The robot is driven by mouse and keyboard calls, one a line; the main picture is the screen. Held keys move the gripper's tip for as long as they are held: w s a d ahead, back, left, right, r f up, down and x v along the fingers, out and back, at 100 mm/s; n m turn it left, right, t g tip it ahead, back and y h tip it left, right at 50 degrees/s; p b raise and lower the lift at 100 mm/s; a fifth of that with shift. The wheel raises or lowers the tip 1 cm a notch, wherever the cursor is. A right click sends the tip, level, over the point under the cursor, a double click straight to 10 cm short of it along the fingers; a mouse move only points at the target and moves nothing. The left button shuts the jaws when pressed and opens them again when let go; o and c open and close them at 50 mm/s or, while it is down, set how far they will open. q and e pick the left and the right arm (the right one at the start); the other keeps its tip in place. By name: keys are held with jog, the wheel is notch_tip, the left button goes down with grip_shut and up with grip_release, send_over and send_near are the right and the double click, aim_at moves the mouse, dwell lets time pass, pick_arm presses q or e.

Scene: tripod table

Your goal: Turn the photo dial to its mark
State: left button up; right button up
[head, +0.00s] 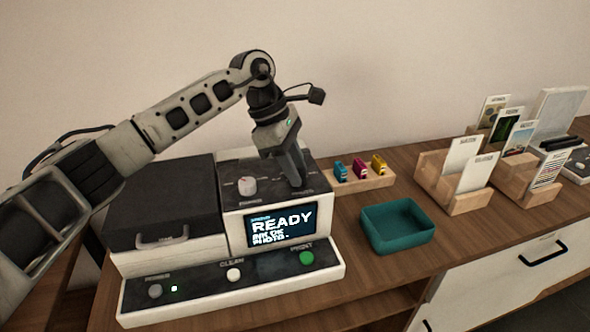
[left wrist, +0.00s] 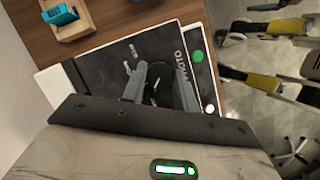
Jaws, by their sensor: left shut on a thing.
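The printer (head: 235,215) stands on the wooden table. My left gripper (head: 296,182) points down onto the right part of its black top panel. It is shut on the photo dial, which the fingers hide in the head view. In the left wrist view the fingers (left wrist: 160,85) stand either side of the dark dial, beside the word PHOTO and some white marks on the panel. I cannot tell which mark the dial points to. A second, pale knob (head: 247,186) sits to the left on the panel. My right gripper is not in view.
The screen (head: 281,227) reads READY. Power (head: 155,291), clean (head: 234,274) and green print (head: 306,258) buttons line the front. A teal tray (head: 397,228), a rack of small coloured cartridges (head: 361,174) and wooden card holders (head: 455,180) stand to the right.

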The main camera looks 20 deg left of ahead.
pick_arm(q)
jog(key=m+g, duration=0.1)
jog(key=m, duration=0.2)
jog(key=shift+w+b, duration=0.1)
jog(key=shift+b, duration=0.25)
jog(key=shift+m+g, duration=0.4)
jog(key=shift+m, duration=0.4)
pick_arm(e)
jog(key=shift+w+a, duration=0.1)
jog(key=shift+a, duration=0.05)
pick_arm(q)
jog(key=shift+r, duration=0.1)
jog(key=o, duration=0.9)
jog(key=shift+o, duration=0.4)
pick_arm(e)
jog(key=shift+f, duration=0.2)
pick_arm(q)
jog(key=v, duration=1.6)
jog(key=shift+p, duration=0.4)
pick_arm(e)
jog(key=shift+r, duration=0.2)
